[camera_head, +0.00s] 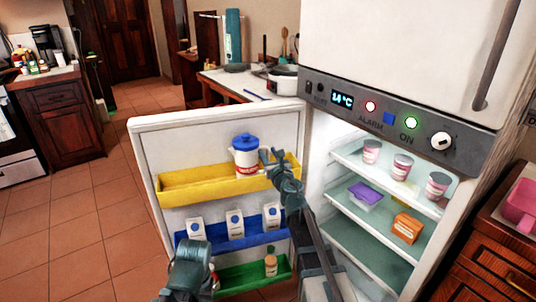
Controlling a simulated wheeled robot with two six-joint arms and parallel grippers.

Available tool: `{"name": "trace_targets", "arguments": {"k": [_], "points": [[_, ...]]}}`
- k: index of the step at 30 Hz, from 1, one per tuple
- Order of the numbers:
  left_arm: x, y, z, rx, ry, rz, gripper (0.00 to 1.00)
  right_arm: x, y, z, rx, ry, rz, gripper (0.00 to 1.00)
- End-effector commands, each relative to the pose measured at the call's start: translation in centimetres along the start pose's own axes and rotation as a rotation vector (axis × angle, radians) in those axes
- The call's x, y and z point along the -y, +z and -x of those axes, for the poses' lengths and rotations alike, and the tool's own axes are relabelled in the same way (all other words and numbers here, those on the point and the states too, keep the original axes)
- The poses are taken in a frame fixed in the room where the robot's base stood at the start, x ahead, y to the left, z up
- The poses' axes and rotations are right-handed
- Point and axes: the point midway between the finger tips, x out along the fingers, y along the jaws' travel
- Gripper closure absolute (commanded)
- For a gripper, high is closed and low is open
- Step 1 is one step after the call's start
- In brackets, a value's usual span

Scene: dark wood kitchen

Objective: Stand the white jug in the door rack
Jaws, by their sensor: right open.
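The white jug (245,158), with a blue lid and a red band, stands upright in the yellow door rack (195,187), the top one on the open fridge door. The rack's front wall hides its base. My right gripper (267,157) is open just to the right of the jug, in front of the rack's right part. I cannot tell whether its fingers touch the jug. My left gripper (192,262) is low in front of the door, by the lower racks, and its finger opening is not clear.
White cartons (235,223) stand in the blue rack (262,231) below. A small jar (271,265) is in the green rack (240,280). The fridge shelves at right hold tubs (403,167), a purple-lidded box (366,195) and an orange box (406,228). Floor at left is clear.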

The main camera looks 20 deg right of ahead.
Motion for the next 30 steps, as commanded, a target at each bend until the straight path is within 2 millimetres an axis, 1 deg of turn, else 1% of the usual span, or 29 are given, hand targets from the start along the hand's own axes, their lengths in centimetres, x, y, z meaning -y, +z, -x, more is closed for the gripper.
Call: {"name": "trace_targets", "arguments": {"k": [5,8,11,14,20,24,27,30], "points": [[0.0,0.0,0.3,0.000,0.000,0.000,1.00,0.0,0.3,0.0,0.000,0.000,0.000,0.53],[0.0,0.0,0.2,0.000,0.000,0.000,1.00,0.0,0.2,0.9,0.000,0.000,0.000,0.53],[0.0,0.0,0.2,0.000,0.000,0.000,1.00,0.0,0.2,2.2,0.000,0.000,0.000,0.53],[0.0,0.0,0.2,0.000,0.000,0.000,1.00,-0.1,0.2,4.0,0.000,-0.001,0.000,0.53],[0.0,0.0,0.2,0.000,0.000,0.000,1.00,-0.1,0.2,8.3,0.000,-0.001,0.000,0.53],[0.0,0.0,0.2,0.000,0.000,0.000,1.00,-0.1,0.2,10.6,0.000,-0.001,0.000,0.53],[0.0,0.0,0.2,0.000,0.000,0.000,1.00,0.0,0.2,11.6,0.000,0.000,0.000,0.53],[0.0,0.0,0.2,0.000,0.000,0.000,1.00,0.0,0.2,12.1,0.000,0.000,0.000,0.53]]}}
